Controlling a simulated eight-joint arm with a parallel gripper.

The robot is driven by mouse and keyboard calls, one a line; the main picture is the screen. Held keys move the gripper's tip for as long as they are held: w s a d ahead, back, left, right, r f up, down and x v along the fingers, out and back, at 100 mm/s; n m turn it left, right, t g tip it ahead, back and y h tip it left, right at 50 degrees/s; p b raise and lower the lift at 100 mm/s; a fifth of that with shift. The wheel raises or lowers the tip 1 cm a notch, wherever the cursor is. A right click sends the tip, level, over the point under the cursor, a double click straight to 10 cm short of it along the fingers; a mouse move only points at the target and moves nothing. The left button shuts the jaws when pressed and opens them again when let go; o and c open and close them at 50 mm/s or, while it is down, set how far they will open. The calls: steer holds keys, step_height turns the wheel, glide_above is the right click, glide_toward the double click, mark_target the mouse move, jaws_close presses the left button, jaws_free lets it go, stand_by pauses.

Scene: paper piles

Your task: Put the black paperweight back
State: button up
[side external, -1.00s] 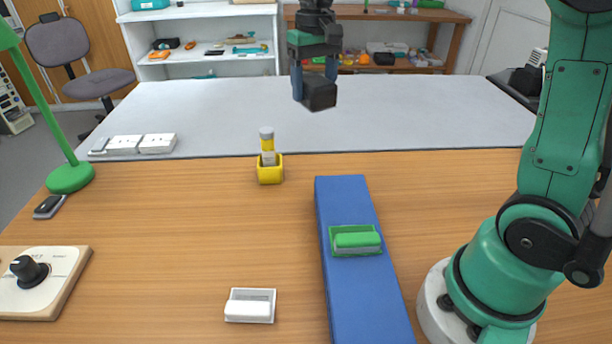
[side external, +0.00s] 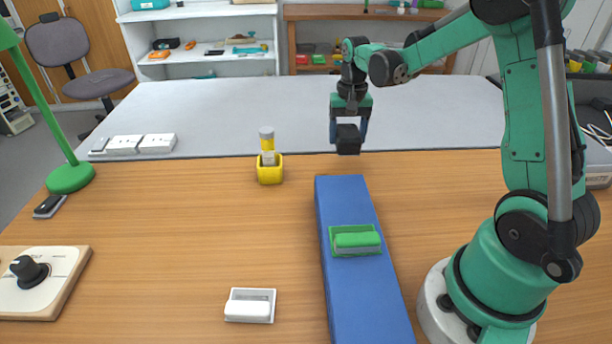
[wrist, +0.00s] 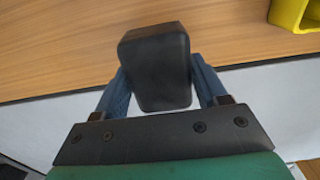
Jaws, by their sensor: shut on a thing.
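The black paperweight (side external: 348,139) is a dark block held between the fingers of my gripper (side external: 348,128). My gripper is shut on it and holds it in the air, near the far edge of the wooden table in the picture. In the wrist view the black paperweight (wrist: 157,66) sits between the two blue fingers of my gripper (wrist: 158,84). A white tray (side external: 250,306) with a white block in it lies at the front. A green tray (side external: 340,252) with a green block in it lies on the blue strip (side external: 345,205).
A yellow holder (side external: 270,174) with a bottle stands left of the blue strip. A panel with a black knob (side external: 42,285) and a green lamp base (side external: 70,178) are at the left. The middle of the wooden table (side external: 180,220) is clear.

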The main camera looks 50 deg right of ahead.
mark_target(344, 167)
steer(key=shift+f, duration=2.6)
steer(key=o, duration=1.2)
steer(key=shift+f, duration=0.1)
steer(key=shift+o, duration=0.2)
step_height(344, 167, up, 12)
steer(key=shift+r, duration=0.1)
steer(key=s+a+n+t, duration=0.3)
steer(key=a+n, duration=0.1)
steer(key=a, duration=0.4)
steer(key=s+a+n+t, duration=0.4)
steer(key=a+n, duration=0.1)
steer(key=a, duration=0.3)
steer(key=shift+r, duration=0.35)
